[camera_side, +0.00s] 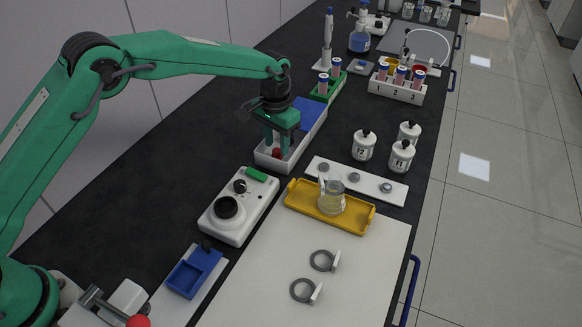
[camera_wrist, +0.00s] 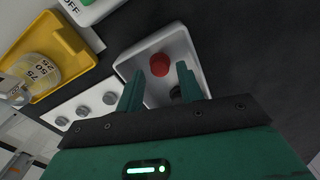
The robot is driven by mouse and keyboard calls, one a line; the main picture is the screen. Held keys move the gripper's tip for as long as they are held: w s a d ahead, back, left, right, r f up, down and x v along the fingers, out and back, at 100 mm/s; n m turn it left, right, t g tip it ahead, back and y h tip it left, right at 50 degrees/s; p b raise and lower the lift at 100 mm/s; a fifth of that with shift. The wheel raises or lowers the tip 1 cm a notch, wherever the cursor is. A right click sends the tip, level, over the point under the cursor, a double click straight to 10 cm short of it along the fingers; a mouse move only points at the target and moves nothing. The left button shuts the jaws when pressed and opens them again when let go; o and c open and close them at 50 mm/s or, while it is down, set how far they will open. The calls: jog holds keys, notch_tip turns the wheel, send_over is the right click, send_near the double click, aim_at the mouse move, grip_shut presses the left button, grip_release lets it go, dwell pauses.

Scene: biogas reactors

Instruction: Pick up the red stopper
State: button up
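The red stopper (camera_side: 276,153) is in the white tray (camera_side: 264,160), partly hidden behind my fingers in the side view. In the wrist view the red stopper (camera_wrist: 159,64) lies on the floor of the white tray (camera_wrist: 130,62), just beyond the fingertips and about midway between them. My gripper (camera_side: 276,147) points down into the tray. In the wrist view my gripper (camera_wrist: 158,80) has its two green fingers spread apart with nothing held. A small dark thing (camera_wrist: 176,92) lies in the tray near the right finger, partly hidden.
A blue block (camera_side: 308,113) is at the tray's far end. A white device with a black knob (camera_side: 238,207) stands nearer. A white strip with metal discs (camera_side: 357,181), a yellow tray (camera_side: 300,201) with a beaker (camera_side: 332,197) and white jars (camera_side: 364,146) are to the right.

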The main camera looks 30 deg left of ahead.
aim_at(277, 150)
jog(key=shift+f, duration=1.6)
jog(key=c, duration=0.7)
